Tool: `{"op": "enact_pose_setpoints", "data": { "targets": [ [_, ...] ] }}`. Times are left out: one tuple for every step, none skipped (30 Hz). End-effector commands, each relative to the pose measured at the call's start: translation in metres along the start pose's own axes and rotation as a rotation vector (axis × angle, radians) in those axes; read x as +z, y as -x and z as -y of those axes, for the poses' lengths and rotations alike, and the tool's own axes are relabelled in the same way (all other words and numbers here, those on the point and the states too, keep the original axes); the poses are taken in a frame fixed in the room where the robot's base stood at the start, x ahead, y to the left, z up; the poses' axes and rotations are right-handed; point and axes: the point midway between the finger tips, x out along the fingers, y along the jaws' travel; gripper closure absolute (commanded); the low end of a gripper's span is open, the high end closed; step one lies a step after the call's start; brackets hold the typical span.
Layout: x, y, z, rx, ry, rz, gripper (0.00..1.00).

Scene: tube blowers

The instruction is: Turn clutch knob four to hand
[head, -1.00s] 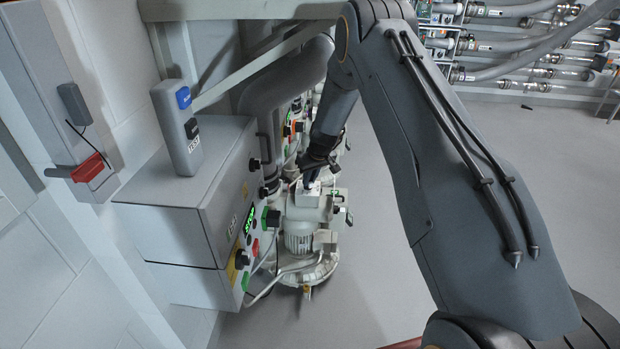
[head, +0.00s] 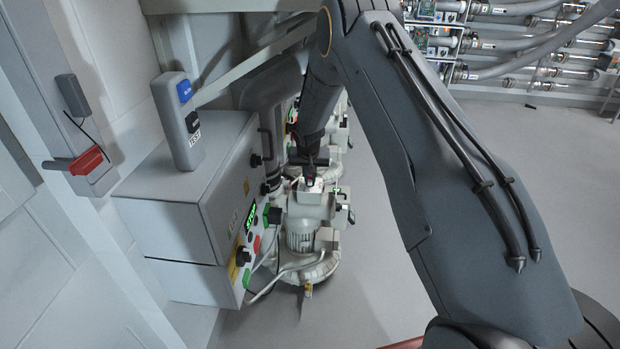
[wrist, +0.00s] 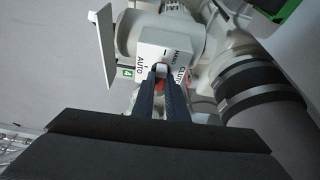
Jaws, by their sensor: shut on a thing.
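The housing face carries the words AUTO, HAND and a partly hidden CLUTCH label. A green tag with a 4 (wrist: 125,72) is beside it. My gripper (wrist: 161,74) is shut on the knob, with its two dark fingers on either side. In the head view my gripper (head: 310,172) is on top of the white blower unit (head: 303,205). The knob's exact pointing is hard to read between the fingers.
A grey control cabinet (head: 180,205) with knobs and buttons stands close left of the blower. A grey pendant box marked TEST (head: 178,120) is on top of it. Pipes (head: 530,50) run at the back right.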

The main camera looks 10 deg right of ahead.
Motion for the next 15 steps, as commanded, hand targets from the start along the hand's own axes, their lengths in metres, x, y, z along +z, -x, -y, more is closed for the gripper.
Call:
{"op": "enact_pose_setpoints", "data": {
  "targets": [
    [0.0007,-0.0009,0.0005,0.005,-0.011,0.001,1.00],
    [0.0007,-0.0009,0.0006,0.007,-0.017,0.001,1.00],
    [0.0007,-0.0008,0.0006,0.010,-0.024,0.001,1.00],
    [0.0007,-0.0008,0.0006,0.012,-0.028,0.001,1.00],
    [0.0008,-0.0008,0.0005,0.014,-0.033,0.001,1.00],
    [0.0009,-0.0007,0.0005,0.016,-0.038,0.002,1.00],
    [0.0010,-0.0007,0.0005,0.017,-0.041,0.002,1.00],
    [0.0010,-0.0006,0.0005,0.018,-0.043,0.002,1.00],
    [0.0011,-0.0006,0.0005,0.019,-0.046,0.002,1.00],
    [0.0011,-0.0005,0.0005,0.020,-0.047,0.002,1.00],
    [0.0012,-0.0005,0.0005,0.020,-0.048,0.002,1.00],
    [0.0012,-0.0005,0.0005,0.021,-0.049,0.003,1.00],
    [0.0012,-0.0004,0.0005,0.021,-0.050,0.003,1.00],
    [0.0013,-0.0004,0.0005,0.021,-0.050,0.003,1.00],
    [0.0013,-0.0004,0.0005,0.021,-0.050,0.003,1.00]
  ]
}}
